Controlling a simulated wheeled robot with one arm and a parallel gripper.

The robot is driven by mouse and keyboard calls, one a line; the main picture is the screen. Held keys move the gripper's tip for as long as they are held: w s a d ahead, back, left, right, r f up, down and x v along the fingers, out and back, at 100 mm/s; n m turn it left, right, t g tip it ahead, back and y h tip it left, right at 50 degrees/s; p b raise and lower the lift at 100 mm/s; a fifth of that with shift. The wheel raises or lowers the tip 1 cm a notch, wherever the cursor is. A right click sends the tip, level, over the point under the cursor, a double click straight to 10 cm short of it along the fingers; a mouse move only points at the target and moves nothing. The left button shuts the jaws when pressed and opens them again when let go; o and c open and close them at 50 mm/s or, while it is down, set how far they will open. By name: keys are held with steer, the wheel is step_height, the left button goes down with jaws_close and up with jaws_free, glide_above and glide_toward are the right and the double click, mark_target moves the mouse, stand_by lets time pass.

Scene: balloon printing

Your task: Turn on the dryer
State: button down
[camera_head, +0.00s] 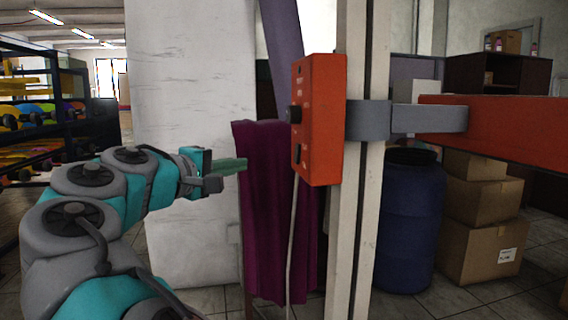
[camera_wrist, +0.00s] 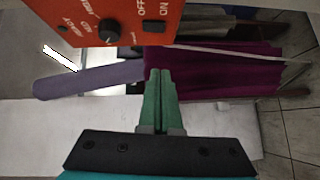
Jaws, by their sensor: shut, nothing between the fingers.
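The dryer's control box, an orange-red box (camera_head: 319,120), is fixed to a pale post right of centre in the head view. In the wrist view the box (camera_wrist: 185,12) fills the top, with a black round knob (camera_wrist: 110,29) and a dark switch (camera_wrist: 153,27) beside the lettering OFF and ON. My gripper (camera_head: 243,164) is left of the box and a little below the knob, apart from it. In the wrist view its green fingers (camera_wrist: 160,75) are together, empty, and point toward the box's switch side. I cannot tell the switch's position.
A purple cloth (camera_head: 262,210) hangs behind the fingers. A grey bracket and orange beam (camera_head: 500,125) extend right from the post (camera_head: 358,230). A blue barrel (camera_head: 408,225) and cardboard boxes (camera_head: 487,230) stand at right. A white wall panel (camera_head: 185,90) is behind my arm.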

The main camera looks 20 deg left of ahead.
glide_toward(297, 153)
steer(key=w+a+f, duration=0.2)
steer(key=w+a, duration=0.2)
steer(key=w, duration=0.1)
steer(key=shift+w+d+f+b, duration=0.15)
steer(key=shift+w+d, duration=0.25)
steer(key=shift+d, duration=0.25)
steer(key=shift+w+d+b, duration=0.15)
steer(key=shift+w+d, duration=0.25)
steer(key=shift+d, duration=0.25)
steer(key=shift+w+d+f+b, duration=0.15)
steer(key=shift+w+d, duration=0.25)
steer(key=shift+d, duration=0.25)
steer(key=shift+r, duration=0.1)
steer(key=shift+w+d+t, duration=0.15)
steer(key=shift+d+t, duration=0.1)
steer(key=shift+t, duration=0.05)
steer(key=shift+a, duration=0.1)
